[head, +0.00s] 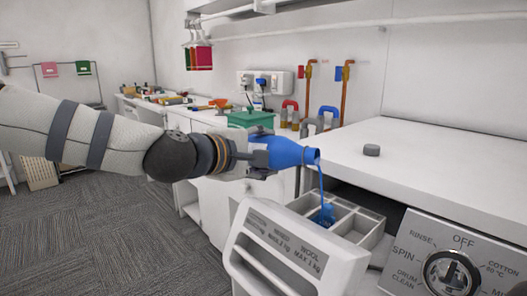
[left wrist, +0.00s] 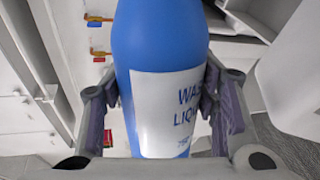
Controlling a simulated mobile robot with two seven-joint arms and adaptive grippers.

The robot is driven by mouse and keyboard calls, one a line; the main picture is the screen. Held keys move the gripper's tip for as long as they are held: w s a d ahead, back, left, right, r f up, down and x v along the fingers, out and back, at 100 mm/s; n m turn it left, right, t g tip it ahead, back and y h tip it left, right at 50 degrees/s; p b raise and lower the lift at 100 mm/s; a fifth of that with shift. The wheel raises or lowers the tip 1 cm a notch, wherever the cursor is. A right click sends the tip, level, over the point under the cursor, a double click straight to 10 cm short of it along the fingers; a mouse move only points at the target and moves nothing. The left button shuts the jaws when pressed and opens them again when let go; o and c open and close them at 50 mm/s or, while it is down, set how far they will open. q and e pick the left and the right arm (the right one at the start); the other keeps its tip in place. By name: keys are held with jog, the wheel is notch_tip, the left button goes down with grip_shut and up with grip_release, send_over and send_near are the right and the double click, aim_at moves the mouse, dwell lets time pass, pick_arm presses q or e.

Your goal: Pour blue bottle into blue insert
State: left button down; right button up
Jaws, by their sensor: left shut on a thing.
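My left gripper (head: 262,160) is shut on a blue bottle (head: 288,152). The bottle is tilted to the right with its mouth above the open detergent drawer (head: 358,232) of the washing machine. A thin blue stream runs from the mouth down to the blue insert (head: 325,214) in one drawer compartment. In the left wrist view the bottle (left wrist: 165,45) lies between both fingers (left wrist: 163,112), with a white label reading partly "WAS... LIQ...".
The washing machine's dial (head: 451,275) is at the lower right. A grey cap (head: 372,150) lies on the white top. Behind are a green box (head: 250,118), pipes with red and blue handles, and a cluttered counter. Carpet floor is clear at lower left.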

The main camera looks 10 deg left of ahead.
aim_at(285, 140)
pick_arm(q)
jog(key=shift+f+m, duration=0.1)
jog(key=shift+m, duration=0.2)
pick_arm(e)
jog(key=shift+w+r, duration=0.1)
dwell(1.4)
